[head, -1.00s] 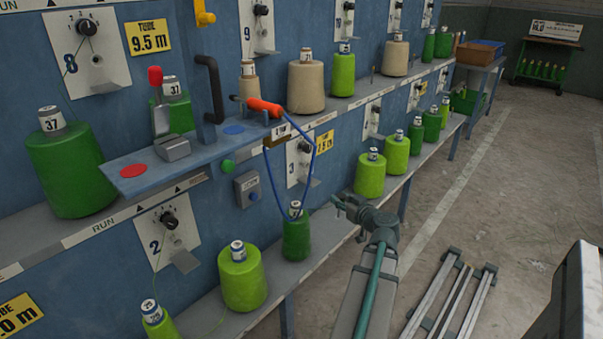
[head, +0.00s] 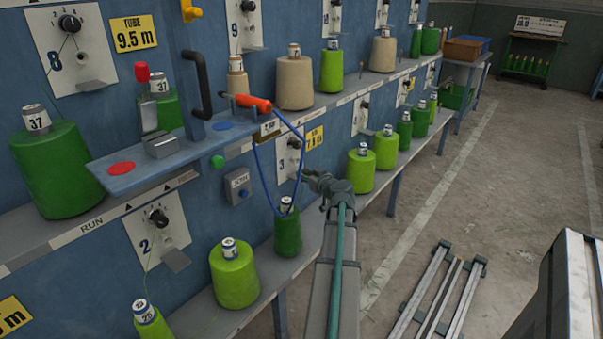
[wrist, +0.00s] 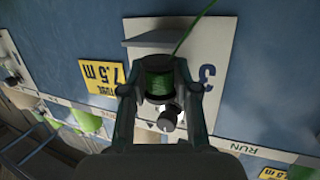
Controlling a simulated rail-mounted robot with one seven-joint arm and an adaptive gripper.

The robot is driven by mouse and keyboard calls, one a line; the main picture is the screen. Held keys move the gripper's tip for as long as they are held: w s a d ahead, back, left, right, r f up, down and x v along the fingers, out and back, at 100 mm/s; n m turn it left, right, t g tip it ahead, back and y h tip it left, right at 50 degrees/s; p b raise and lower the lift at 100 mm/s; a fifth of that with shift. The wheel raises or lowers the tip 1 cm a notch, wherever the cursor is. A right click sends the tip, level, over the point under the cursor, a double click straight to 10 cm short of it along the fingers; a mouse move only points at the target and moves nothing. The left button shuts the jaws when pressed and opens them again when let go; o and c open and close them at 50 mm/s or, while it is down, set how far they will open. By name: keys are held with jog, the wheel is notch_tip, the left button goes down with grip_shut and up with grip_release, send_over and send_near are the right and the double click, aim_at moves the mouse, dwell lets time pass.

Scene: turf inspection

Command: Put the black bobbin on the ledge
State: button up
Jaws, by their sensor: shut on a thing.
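My gripper (head: 318,181) is beside the panel marked 3 on the blue machine. In the wrist view its two fingers (wrist: 158,90) are shut on a small bobbin (wrist: 158,84) with dark ends and green thread wound on it. I take it as the black bobbin. A green thread runs from it to the picture's top edge. The grey ledge (wrist: 150,42) projects from the white panel (wrist: 212,50), above the bobbin in this upside-down view. I cannot tell if they touch. In the head view my gripper hides the bobbin and most of this ledge.
A dark knob (wrist: 168,119) on the panel is close to the bobbin in the wrist view. A blue cord loop (head: 262,175) hangs from an orange handle (head: 254,103) left of my gripper. Green cones (head: 361,168) line the lower shelf. The floor at right is partly clear.

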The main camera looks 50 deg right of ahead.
jog(key=x, duration=0.2)
jog(key=shift+w+d+r, duration=0.2)
jog(key=shift+w+d, duration=0.05)
jog(key=shift+w, duration=0.15)
jog(key=shift+w+f, duration=0.2)
jog(key=shift+f, duration=0.05)
jog(key=shift+s, duration=0.1)
jog(key=shift+f+b, duration=0.2)
jog(key=shift+b, duration=0.2)
jog(key=o, duration=0.9)
jog(key=shift+o, duration=0.2)
jog(key=shift+r, duration=0.1)
jog(key=shift+r+p, duration=0.15)
jog(key=shift+p, duration=0.25)
jog(key=v, duration=1.2)
